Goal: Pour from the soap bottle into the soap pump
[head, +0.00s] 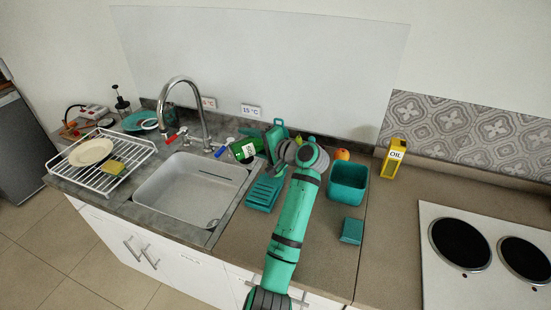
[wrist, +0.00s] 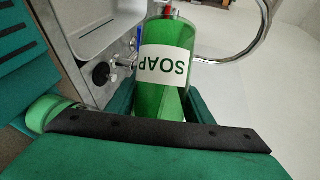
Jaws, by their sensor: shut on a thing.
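The soap bottle (head: 246,150) is green with a white SOAP label. In the head view it is tilted well over near the sink's back right corner, its narrow end toward the left. In the wrist view the bottle (wrist: 168,68) stands out between the jaws, its label upside down. My gripper (head: 266,148) is shut on the bottle; in the wrist view the near finger (wrist: 160,130) hides its lower part. A dark, pump-topped container (head: 122,103) stands at the counter's back left; I cannot tell if it is the soap pump. No liquid stream shows.
The sink (head: 192,190) and tap (head: 190,105) lie left of my gripper. A dish rack (head: 98,160) stands farther left. A teal slotted tray (head: 263,193), a teal bin (head: 348,183) and a yellow oil container (head: 393,158) stand around my arm.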

